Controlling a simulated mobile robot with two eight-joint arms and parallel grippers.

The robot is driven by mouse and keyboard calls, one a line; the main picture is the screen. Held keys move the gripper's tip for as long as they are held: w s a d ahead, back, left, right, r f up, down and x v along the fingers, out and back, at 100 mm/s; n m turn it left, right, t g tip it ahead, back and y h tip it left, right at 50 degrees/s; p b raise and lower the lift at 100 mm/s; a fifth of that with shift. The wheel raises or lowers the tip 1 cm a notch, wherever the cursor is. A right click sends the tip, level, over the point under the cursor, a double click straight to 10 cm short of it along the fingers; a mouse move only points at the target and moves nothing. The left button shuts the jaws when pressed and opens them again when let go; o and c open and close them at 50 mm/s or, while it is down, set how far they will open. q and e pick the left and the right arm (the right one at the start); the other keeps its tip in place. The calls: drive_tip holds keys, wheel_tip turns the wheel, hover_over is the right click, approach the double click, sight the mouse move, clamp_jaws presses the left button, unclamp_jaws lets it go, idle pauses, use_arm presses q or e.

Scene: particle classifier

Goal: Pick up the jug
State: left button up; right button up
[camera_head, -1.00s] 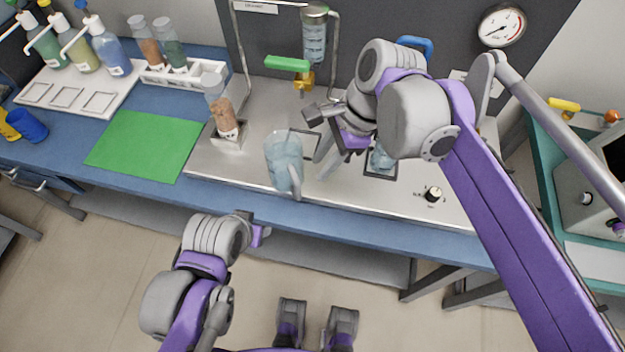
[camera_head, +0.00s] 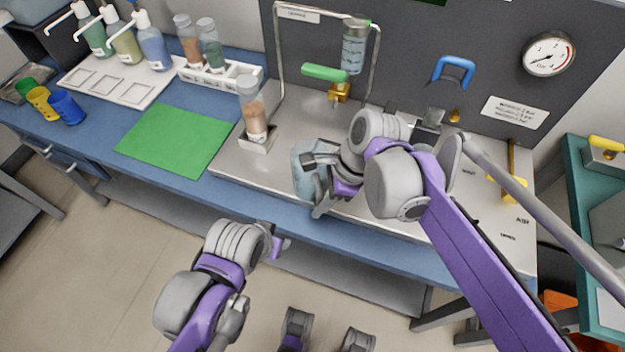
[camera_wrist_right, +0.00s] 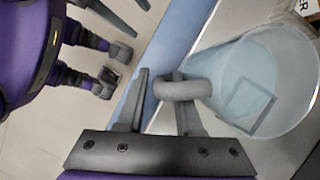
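The jug (camera_head: 303,165) is a clear, bluish vessel near the front of the metal worktop, partly hidden behind my right gripper in the head view. In the right wrist view the jug (camera_wrist_right: 245,88) is at the right, with its grey handle (camera_wrist_right: 183,90) towards the fingers. My right gripper (camera_head: 318,186) is at the handle side of the jug. In the wrist view my right gripper (camera_wrist_right: 160,75) has its fingers apart, one each side of the handle's outer part; one finger passes behind the handle. My left gripper (camera_head: 278,247) hangs in front of the bench; its fingers are unclear.
A particle-filled bottle (camera_head: 254,115) stands in a holder behind the jug. A green mat (camera_head: 175,140) lies to the left. A tap with a green handle (camera_head: 326,73) is at the back. The metal worktop's front edge is close to the jug.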

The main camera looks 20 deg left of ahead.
drive_tip(key=shift+c, duration=0.3)
clamp_jaws()
idle(1.2)
